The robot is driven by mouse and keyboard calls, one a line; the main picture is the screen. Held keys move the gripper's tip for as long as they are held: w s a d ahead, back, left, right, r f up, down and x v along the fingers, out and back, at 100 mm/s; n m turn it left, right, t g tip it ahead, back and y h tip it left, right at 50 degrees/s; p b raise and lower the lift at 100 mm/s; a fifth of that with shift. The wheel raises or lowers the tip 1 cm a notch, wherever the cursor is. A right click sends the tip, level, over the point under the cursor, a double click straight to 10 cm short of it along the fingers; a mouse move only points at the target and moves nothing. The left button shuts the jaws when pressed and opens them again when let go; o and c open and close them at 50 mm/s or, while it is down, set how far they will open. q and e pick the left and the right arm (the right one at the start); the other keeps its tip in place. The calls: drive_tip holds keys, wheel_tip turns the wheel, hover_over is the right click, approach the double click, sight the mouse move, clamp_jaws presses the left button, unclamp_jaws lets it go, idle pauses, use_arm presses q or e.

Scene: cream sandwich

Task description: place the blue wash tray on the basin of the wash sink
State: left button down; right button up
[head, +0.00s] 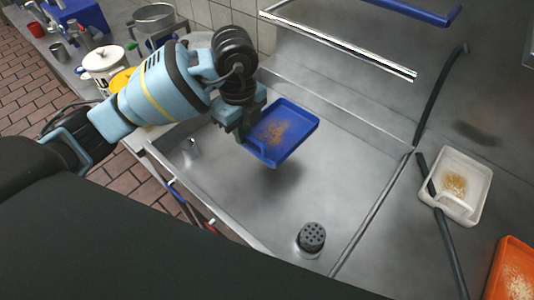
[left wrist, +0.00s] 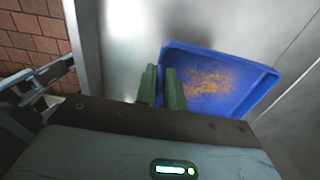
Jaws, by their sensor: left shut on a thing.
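The blue wash tray (head: 303,127) has orange-brown crumbs on its floor. My left gripper (head: 241,130) is shut on its left side wall and holds it over the basin of the wash sink (head: 235,187). A shadow lies on the basin floor below the tray, so it seems to be held above it. In the left wrist view the green fingers (left wrist: 162,88) grip the near left edge of the blue tray (left wrist: 255,83). My right gripper is not in view.
A dark round drain strainer (head: 311,237) stands in the front of the basin. A white tray (head: 474,172) and an orange tray (head: 515,262) lie on the right drainboard. A dark hose (head: 437,95) hangs at the right. Pots stand at the back left.

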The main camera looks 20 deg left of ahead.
sight(244, 148)
use_arm(q)
wheel_tip(244, 148, down, 4)
drive_tip(key=shift+f, duration=0.7)
wheel_tip(244, 148, down, 4)
drive_tip(key=shift+f+b, duration=0.2)
drive_tip(key=shift+b, duration=0.15)
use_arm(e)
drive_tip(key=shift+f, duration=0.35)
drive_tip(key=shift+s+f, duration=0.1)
use_arm(q)
drive_tip(key=c, duration=1.5)
unclamp_jaws()
drive_tip(key=shift+f, duration=0.15)
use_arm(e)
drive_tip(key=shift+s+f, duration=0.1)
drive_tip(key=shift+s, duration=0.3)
